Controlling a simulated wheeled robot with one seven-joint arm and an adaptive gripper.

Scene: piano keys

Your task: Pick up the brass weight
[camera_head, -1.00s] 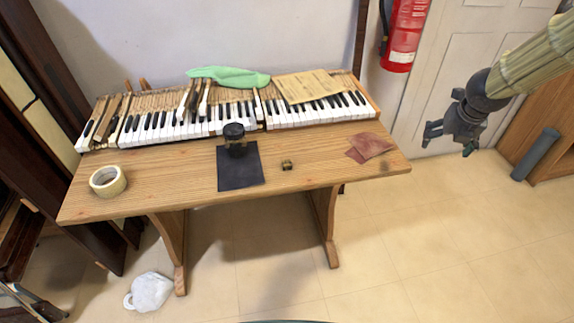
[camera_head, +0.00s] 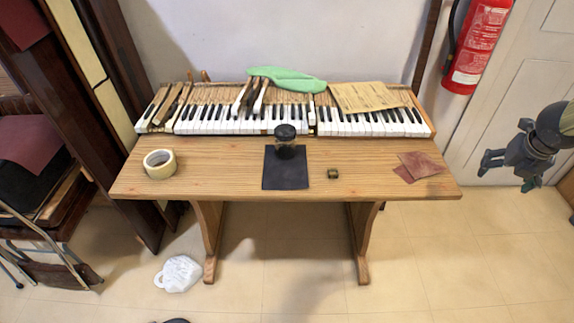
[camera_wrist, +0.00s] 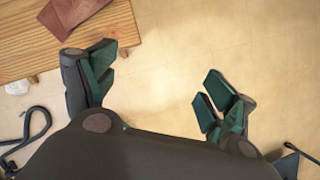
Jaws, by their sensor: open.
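A small brass weight (camera_head: 333,173) sits on the front part of the wooden table (camera_head: 230,178), just right of a dark square mat. My gripper (camera_head: 507,170) is at the far right in the head view, off the table's right end and well apart from the weight. In the wrist view my gripper (camera_wrist: 158,92) is open and empty, its fingers spread above the tiled floor. The weight does not show in the wrist view.
A dark-lidded jar (camera_head: 286,143) stands on the black mat (camera_head: 286,180). A tape roll (camera_head: 160,164) lies left, reddish sandpaper sheets (camera_head: 418,166) right. Piano keys (camera_head: 350,129) line the back, with a green cloth (camera_head: 287,79) on top. A fire extinguisher (camera_head: 477,45) hangs behind.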

